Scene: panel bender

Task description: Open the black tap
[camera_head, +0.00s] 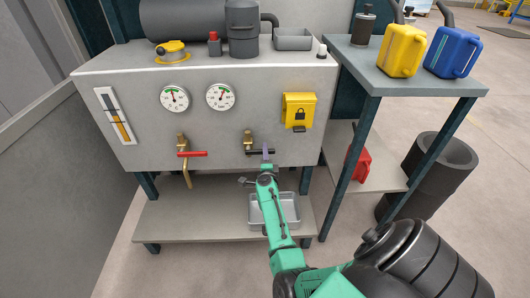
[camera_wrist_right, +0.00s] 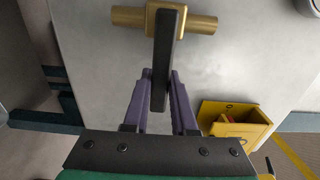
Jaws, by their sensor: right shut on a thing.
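The black tap (camera_head: 250,147) sits on the front of the grey cabinet, with a brass body and a black lever pointing to the right. In the right wrist view the black lever (camera_wrist_right: 166,60) runs from the brass body (camera_wrist_right: 203,22) down between my purple fingers. My right gripper (camera_head: 265,158) is at the lever's free end; in the wrist view the right gripper (camera_wrist_right: 160,88) is shut on the lever. A tap with a red lever (camera_head: 192,154) is further left. My left gripper is not in view.
Two gauges (camera_head: 174,98) and a yellow lock box (camera_head: 298,110) are on the cabinet front. A metal tray (camera_head: 288,207) lies on the lower shelf below the black tap. A side table (camera_head: 420,85) with yellow and blue canisters stands to the right.

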